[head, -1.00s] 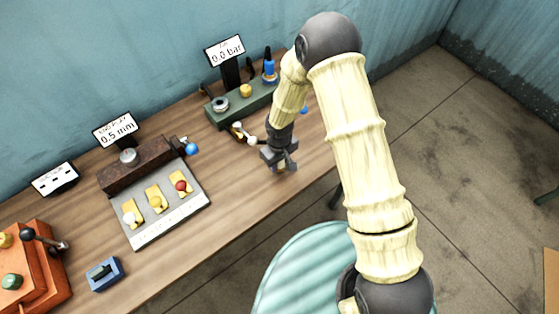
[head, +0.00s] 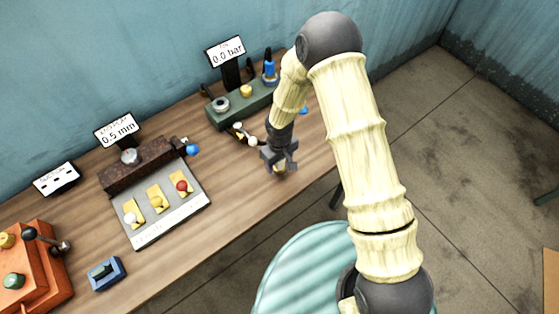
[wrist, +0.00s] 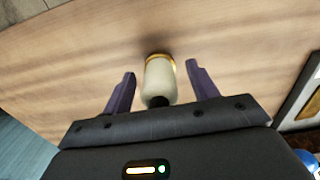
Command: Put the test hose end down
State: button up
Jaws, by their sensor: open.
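The test hose end appears to be the cream cylinder (wrist: 160,80) with a brass ring at its far end and a black near end, in the wrist view. It lies between the two dark fingers of my gripper (wrist: 160,85), with a visible gap on each side. The fingers are open and do not grip it. In the head view my gripper (head: 279,165) is low over the front right of the wooden bench, and a small cream bit of the hose end (head: 280,171) shows under it. I cannot tell whether any hose is attached.
Behind my gripper is a green test block (head: 222,117) with a sign reading 0.0 bar (head: 225,52). A small brass and white fitting (head: 240,132) lies nearby. A grey tray (head: 160,215) with several coloured knobs stands left. The bench's front edge is close.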

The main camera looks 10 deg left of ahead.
notch_tip(320, 180, up, 12)
jog(key=b, duration=0.3)
jog(key=shift+d, duration=0.1)
dwell(0.7)
jog(key=s+d+r+m+t, duration=0.1)
jog(key=s+d+r+m, duration=0.1)
jog(key=d, duration=0.6)
jog(key=s+d+r+m, duration=0.2)
jog(key=d+r+m, duration=0.2)
jog(key=d, duration=0.5)
jog(key=s+d+r+m+t, duration=0.1)
jog(key=s+d+r+m, duration=0.2)
jog(key=d+r, duration=0.3)
jog(key=shift+d+m+t, duration=0.3)
jog(key=shift+d+m, duration=0.2)
jog(key=shift+d, duration=0.75)
